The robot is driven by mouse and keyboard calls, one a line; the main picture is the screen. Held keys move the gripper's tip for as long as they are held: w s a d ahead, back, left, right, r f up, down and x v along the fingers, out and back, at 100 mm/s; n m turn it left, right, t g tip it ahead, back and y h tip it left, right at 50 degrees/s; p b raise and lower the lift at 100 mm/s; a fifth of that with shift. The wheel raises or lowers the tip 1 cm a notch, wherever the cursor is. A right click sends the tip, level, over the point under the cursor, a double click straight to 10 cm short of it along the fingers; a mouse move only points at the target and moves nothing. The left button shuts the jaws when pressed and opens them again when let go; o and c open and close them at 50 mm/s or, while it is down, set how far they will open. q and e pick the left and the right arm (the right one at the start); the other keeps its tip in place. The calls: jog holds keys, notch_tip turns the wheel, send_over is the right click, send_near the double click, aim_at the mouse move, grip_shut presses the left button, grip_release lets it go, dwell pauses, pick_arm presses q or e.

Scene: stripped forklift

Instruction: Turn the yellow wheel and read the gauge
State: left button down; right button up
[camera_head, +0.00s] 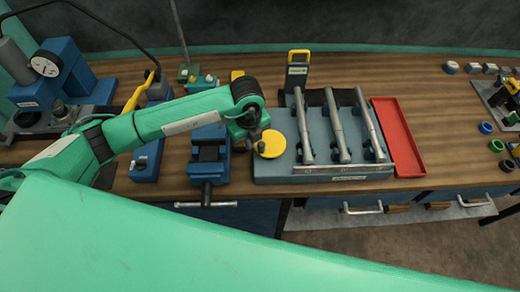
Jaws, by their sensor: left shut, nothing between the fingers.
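A round yellow wheel (270,144) shows as a flat disc at the left end of a grey block on the bench. My left arm reaches in from the left, and my left gripper (257,138) is shut at the wheel's left edge with nothing between its fingers. The fingertips are dark and small here, so I cannot tell whether they touch the wheel. The gauge (46,64) has a white round dial on a blue stand at the far left; its reading is too small to make out. My right gripper is not in view.
The grey block (315,175) carries several metal bars beside a red tray (400,140). A blue vise (208,155) stands left of the block. A black device with a yellow handle (297,72) stands behind. Bare wooden bench (440,120) lies right of the tray.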

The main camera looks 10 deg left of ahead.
pick_arm(q)
jog(key=shift+f, duration=0.15)
dwell(0.4)
jog(key=shift+f+b, duration=0.95)
jog(key=shift+f, duration=0.05)
jog(key=shift+w+d, duration=0.15)
jog(key=shift+d, duration=0.3)
